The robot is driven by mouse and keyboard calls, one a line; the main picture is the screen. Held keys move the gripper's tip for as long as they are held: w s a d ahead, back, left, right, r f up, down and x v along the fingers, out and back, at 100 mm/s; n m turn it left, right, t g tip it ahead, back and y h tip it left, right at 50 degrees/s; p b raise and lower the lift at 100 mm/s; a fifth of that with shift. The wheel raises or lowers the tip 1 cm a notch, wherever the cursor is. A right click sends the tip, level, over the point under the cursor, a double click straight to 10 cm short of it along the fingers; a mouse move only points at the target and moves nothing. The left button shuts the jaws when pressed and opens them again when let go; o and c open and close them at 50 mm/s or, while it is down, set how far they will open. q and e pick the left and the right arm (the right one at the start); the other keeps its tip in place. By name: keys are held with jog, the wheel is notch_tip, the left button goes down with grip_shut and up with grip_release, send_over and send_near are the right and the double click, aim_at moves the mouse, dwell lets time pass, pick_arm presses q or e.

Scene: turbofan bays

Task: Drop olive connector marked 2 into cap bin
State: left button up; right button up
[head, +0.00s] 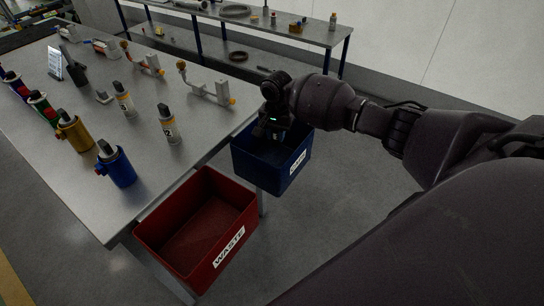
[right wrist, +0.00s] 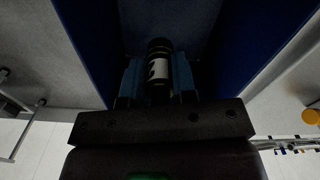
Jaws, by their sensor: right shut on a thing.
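My right gripper (head: 270,130) is over the blue bin (head: 262,176), with its fingers at or just inside the opening. The bin carries a white label too small to read surely. In the right wrist view the gripper (right wrist: 158,82) is shut on a dark cylindrical connector (right wrist: 158,48) with a white label bearing a black mark that looks like a 2. Its olive colour is hard to tell in the shade. The blue bin walls (right wrist: 252,45) rise on both sides of it. In the head view the connector is hidden by the gripper. My left gripper is not in view.
A red bin (head: 172,262) marked WASTE stands left of the blue bin. The metal table (head: 95,150) holds a blue connector (head: 117,168), a gold one (head: 73,132), grey-yellow cylinders (head: 168,124) and brackets. A shelf bench (head: 225,18) stands behind.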

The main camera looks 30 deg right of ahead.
jog(key=o, duration=1)
notch_tip(320, 180, up, 11)
jog(key=shift+f+p, duration=0.1)
jog(key=shift+p, duration=0.85)
